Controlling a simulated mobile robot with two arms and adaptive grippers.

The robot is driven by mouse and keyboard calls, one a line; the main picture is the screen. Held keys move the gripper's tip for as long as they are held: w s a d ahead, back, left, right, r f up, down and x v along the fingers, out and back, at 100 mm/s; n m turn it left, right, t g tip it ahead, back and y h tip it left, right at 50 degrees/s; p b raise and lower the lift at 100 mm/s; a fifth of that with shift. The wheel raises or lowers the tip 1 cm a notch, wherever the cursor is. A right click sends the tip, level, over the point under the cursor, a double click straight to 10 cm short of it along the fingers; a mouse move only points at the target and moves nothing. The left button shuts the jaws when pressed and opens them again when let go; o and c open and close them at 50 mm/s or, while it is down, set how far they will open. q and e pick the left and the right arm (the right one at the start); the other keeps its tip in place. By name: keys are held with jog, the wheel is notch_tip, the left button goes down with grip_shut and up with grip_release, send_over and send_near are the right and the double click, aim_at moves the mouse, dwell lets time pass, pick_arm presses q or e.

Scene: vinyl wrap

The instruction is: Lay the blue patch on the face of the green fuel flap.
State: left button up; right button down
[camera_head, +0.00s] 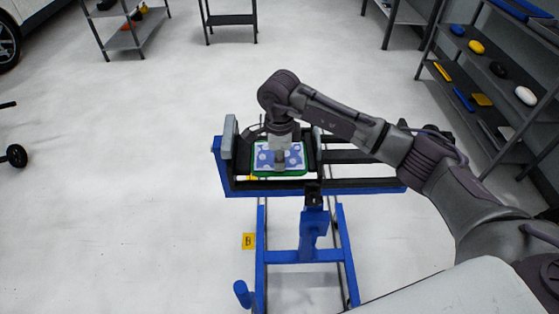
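The green fuel flap (279,173) lies in a clamp on a blue stand, left of the picture's middle. Its green edge shows below and beside the patch. The blue patch (263,160), with a pale spotted pattern, is over the flap's face and looks flat and roughly lined up with it. I cannot tell whether it touches all over. My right gripper (280,164) points straight down at the middle of the patch, at or just above it. It hides part of the patch, and its fingers are too small to read. My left gripper is not in view.
The blue stand (313,232) has grey clamp jaws close on both sides of the flap, and its rails run right under my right arm. A yellow label or block (249,241) is beside the stand. Shelves (490,85) with several items stand at the right. Floor at left is mostly clear.

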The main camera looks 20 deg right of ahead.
jog(key=c, duration=1.2)
grip_release()
jog(key=shift+c, duration=0.2)
notch_tip(320, 180, up, 12)
